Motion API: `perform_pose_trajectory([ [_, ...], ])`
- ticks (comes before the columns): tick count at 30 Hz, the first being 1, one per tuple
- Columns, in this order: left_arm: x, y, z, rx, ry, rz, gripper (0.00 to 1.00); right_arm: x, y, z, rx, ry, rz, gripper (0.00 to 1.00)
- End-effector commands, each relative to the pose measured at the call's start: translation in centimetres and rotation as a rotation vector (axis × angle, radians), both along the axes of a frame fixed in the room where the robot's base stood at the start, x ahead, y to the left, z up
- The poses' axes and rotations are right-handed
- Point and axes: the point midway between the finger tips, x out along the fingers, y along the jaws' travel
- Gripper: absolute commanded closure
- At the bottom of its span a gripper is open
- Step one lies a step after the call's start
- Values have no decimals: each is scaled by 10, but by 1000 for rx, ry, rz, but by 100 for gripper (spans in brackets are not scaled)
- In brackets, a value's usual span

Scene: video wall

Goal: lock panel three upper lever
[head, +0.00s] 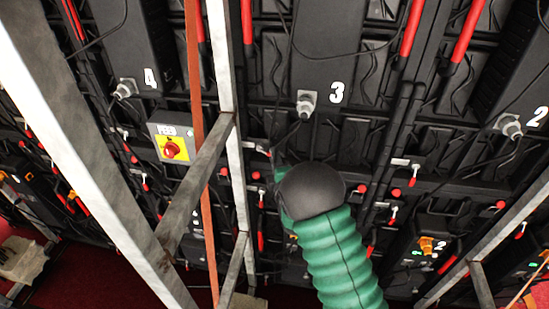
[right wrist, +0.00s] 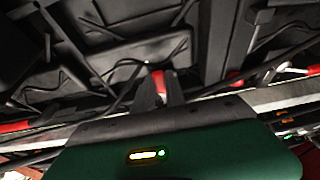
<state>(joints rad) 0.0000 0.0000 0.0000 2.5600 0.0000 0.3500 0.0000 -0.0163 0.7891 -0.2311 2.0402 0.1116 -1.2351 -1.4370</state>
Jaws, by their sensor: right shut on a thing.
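Panel three is the black panel (head: 325,40) marked with a white 3, at the upper middle of the head view. My right arm, in a green ribbed sleeve with a dark rounded cap, reaches up to just below it. My right gripper (head: 277,160) is mostly hidden behind that cap. In the right wrist view, its dark fingers (right wrist: 160,92) are shut on a red lever (right wrist: 159,82), of which a short red part shows between them. I cannot tell from the picture whether the lever is locked. My left gripper is not in view.
Pale metal frame bars (head: 236,150) and an orange strap (head: 196,120) stand left of my right arm. Panels marked 4 and 2 flank panel three. Cables and several other red levers cover the wall.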

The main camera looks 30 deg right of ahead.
Motion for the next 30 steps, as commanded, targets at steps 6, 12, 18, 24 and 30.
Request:
perform_pose_trajectory([
  [6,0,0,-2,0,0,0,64,0,0,-3,2,4,1,100],
  [12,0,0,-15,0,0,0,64,0,0,-9,33,-19,0,100],
  [18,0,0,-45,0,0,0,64,0,1,-20,117,-84,1,100],
  [24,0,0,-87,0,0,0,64,1,3,-33,251,-184,1,100],
  [30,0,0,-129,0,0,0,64,4,6,-43,403,-297,1,100],
])
